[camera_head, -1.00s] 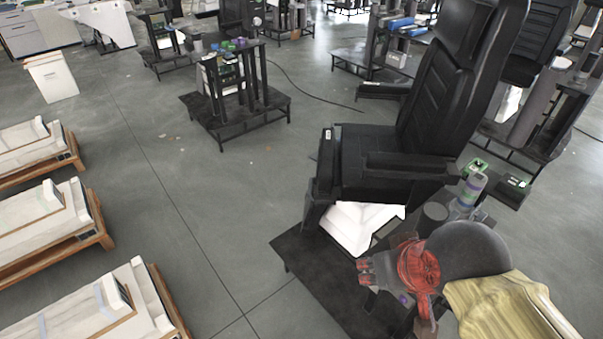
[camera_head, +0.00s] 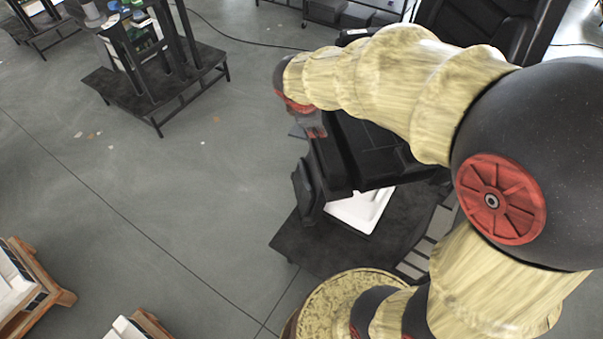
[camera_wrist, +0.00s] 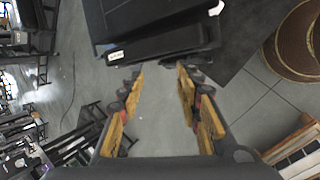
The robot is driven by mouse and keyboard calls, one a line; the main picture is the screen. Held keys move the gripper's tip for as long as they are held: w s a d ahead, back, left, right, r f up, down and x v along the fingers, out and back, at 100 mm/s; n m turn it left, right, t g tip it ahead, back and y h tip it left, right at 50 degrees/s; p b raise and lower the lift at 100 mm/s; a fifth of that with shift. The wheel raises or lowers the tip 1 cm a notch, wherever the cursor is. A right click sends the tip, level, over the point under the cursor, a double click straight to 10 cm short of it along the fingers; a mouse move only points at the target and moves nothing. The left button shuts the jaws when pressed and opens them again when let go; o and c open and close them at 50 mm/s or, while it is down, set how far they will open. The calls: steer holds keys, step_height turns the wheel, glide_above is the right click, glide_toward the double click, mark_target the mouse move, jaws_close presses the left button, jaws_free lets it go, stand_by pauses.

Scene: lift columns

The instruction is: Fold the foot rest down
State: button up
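The black chair (camera_head: 370,150) stands on a dark platform over a white base, partly hidden by my arm. Its foot rest (camera_head: 305,190) seems to be the dark panel at the front of the seat, left of the white base. In the wrist view a dark padded edge with a small white label (camera_wrist: 150,52) lies just beyond my fingertips; I cannot tell whether it is foot rest or seat front. My gripper (camera_wrist: 160,72) is open, with floor showing between its fingers. In the head view, the gripper (camera_head: 315,125) is mostly hidden, close to the seat front. Contact cannot be told.
The dark platform (camera_head: 300,240) lies under the chair. Another dark stand with columns (camera_head: 150,90) is at the upper left. Wooden-framed white units (camera_head: 25,285) are at the lower left.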

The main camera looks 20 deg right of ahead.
steer(key=w+d+f+n, duration=0.1)
steer(key=w+f+n, duration=0.4)
steer(key=w+f, duration=0.25)
steer(key=n+b, duration=0.3)
steer(key=n, duration=1.3)
glide_above(303, 172)
steer(key=s+a, duration=0.3)
steer(key=a, duration=0.1)
step_height(303, 172, down, 34)
steer(key=shift+n, duration=0.3)
steer(key=b+x, duration=0.2)
steer(key=x, duration=0.4)
steer(key=shift+w+d+f, duration=0.1)
steer(key=shift+d+f, duration=0.15)
steer(key=shift+d, duration=0.05)
steer(key=shift+w+d+f+b, duration=0.3)
steer(key=shift+f+b, duration=0.1)
steer(key=shift+f, duration=0.15)
steer(key=shift+c, duration=0.2)
jaws_close()
